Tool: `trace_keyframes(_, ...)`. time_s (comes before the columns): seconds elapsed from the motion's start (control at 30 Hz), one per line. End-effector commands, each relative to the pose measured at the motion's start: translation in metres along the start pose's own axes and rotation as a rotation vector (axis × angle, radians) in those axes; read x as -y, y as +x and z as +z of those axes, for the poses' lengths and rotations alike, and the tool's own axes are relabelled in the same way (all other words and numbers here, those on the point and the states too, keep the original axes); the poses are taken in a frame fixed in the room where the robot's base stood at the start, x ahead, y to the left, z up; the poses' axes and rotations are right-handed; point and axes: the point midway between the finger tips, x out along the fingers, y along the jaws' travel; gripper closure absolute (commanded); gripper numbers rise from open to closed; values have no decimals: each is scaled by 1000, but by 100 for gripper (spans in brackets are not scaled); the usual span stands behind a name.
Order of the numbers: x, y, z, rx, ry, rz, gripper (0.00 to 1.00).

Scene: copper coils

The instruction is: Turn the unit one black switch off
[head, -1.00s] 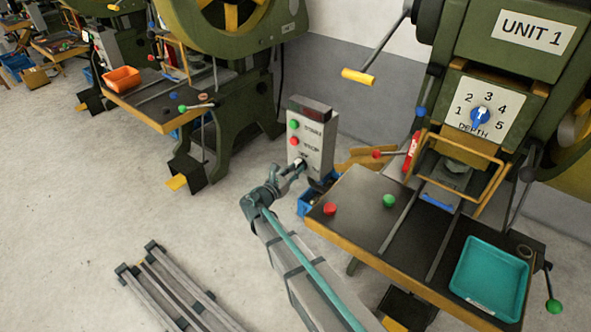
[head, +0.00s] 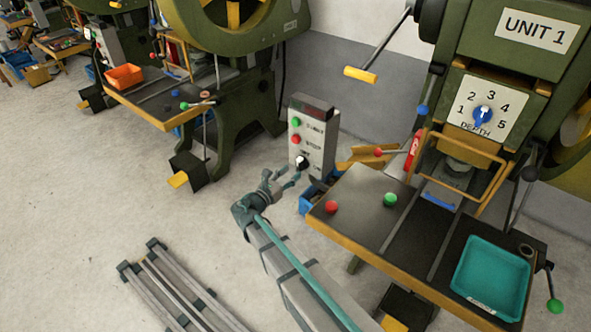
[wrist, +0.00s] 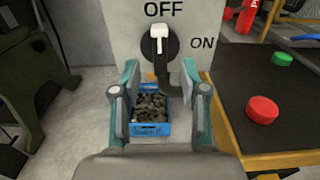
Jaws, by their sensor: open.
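The black switch (wrist: 158,54) is a round dial with a white lever on a grey control box (head: 312,138). In the wrist view its lever stands upright, pointing at the word OFF; ON is printed to the right. The switch also shows in the head view (head: 302,162), low on the box below a green and a red button. My gripper (wrist: 160,82) is open and empty, its two fingers spread below and in front of the switch, apart from it. In the head view my gripper (head: 285,179) is just left of and below the switch.
A blue crate (wrist: 150,129) of dark pieces stands on the floor beneath the box. The unit 1 press table (head: 352,218) with a red button, a green button and a teal tray (head: 491,276) lies to the right. Open floor (head: 110,210) lies to the left.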

Motion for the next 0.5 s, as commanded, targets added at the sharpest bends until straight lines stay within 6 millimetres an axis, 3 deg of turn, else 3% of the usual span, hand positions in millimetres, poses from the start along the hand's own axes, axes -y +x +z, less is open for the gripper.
trace_keyframes(0.2,0,-44,0,0,-1,3,56)
trace_keyframes(0.5,0,-75,0,-1,0,1,56)
